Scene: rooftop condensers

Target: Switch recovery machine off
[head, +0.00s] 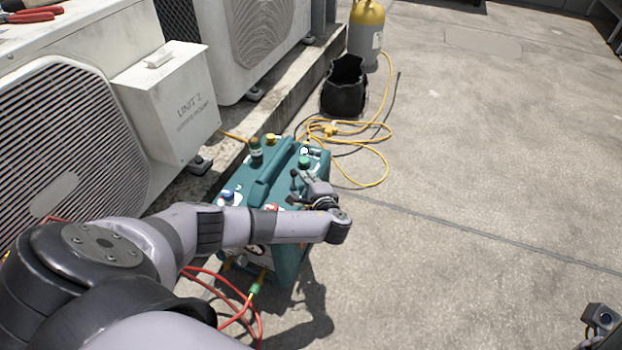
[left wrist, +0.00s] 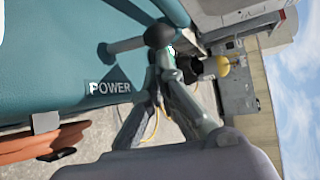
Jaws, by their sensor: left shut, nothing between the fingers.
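The recovery machine (head: 262,180) is a teal box with a top handle, standing on the concrete. In the left wrist view its teal panel (left wrist: 50,50) carries the word POWER. A lever (left wrist: 126,45) with a black ball knob (left wrist: 159,36) sticks out beside that word. My left gripper (head: 298,187) is over the machine's right side, and its shut, empty fingertips (left wrist: 160,72) are close to the knob. I cannot tell whether they touch it. At the head view's lower right corner, part of my right gripper (head: 600,320) shows; its fingers are not clear.
White condenser units (head: 75,150) line the left side on a concrete curb. Red hoses (head: 258,320) lie in front of the machine. A yellow hose (head: 375,160), black bag (head: 344,88) and yellow-topped cylinder (head: 366,40) are behind it. The concrete at right is clear.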

